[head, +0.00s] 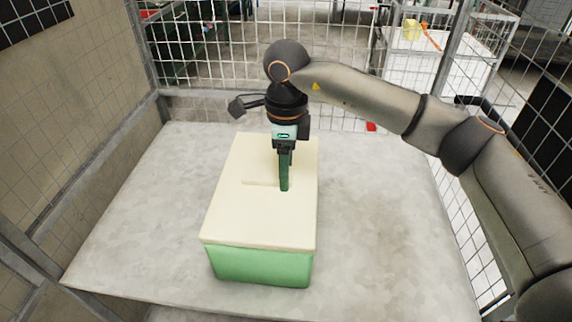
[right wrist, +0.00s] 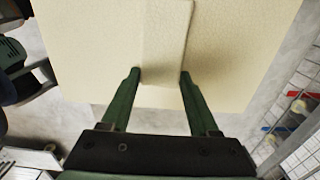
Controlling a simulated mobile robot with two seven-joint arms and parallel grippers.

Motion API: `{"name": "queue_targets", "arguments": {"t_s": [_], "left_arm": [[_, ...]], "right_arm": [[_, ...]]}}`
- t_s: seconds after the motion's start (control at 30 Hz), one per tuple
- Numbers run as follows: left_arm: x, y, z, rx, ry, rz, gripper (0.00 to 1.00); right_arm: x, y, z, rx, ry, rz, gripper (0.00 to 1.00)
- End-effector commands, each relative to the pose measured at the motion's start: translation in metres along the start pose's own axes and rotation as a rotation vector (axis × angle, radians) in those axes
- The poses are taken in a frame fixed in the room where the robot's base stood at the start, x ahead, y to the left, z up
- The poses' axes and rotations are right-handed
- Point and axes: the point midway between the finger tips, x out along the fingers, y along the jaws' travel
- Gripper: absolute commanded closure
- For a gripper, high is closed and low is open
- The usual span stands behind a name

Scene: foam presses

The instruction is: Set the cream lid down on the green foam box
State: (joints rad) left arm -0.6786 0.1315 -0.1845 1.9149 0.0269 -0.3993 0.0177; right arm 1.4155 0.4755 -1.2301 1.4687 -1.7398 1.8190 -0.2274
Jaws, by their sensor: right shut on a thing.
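The cream lid (head: 240,222) lies over the top of the green foam box (head: 262,267), its edges roughly in line with the box walls. No clear gap shows between them along the front, but I cannot tell if the lid bears fully on the box. My right gripper (head: 285,187) points down over the lid and is shut on its raised cream handle. In the right wrist view, the fingers of my right gripper (right wrist: 160,78) stand on either side of the handle (right wrist: 165,42). The box is hidden under the lid there. My left gripper is not in view.
The box stands on a pale grey table (head: 385,225) with free room to its left and right. Wire mesh fencing (head: 200,50) rises behind and at the sides. A white table (head: 425,60) with a small yellow thing stands beyond the fence.

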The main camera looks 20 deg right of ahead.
Motion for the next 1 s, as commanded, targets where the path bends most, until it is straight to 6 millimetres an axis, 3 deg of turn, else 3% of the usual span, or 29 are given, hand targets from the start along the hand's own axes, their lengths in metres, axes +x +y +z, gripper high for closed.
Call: {"name": "queue_targets", "arguments": {"t_s": [0.27,0.3,0.6,0.87,1.0], "left_arm": [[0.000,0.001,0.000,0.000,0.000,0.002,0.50],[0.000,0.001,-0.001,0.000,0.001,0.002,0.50],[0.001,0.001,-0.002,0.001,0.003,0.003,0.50],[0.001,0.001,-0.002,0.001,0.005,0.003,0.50],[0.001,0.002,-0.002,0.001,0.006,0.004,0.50]], "right_arm": [[0.001,0.000,0.000,0.000,0.000,0.000,0.92],[0.001,0.000,0.000,0.000,0.000,0.000,0.37],[0.001,0.000,0.000,0.000,0.001,0.000,0.04],[0.000,0.000,0.000,0.000,0.000,0.000,0.04],[-0.012,-0.001,0.000,0.001,0.000,-0.002,0.04]]}}
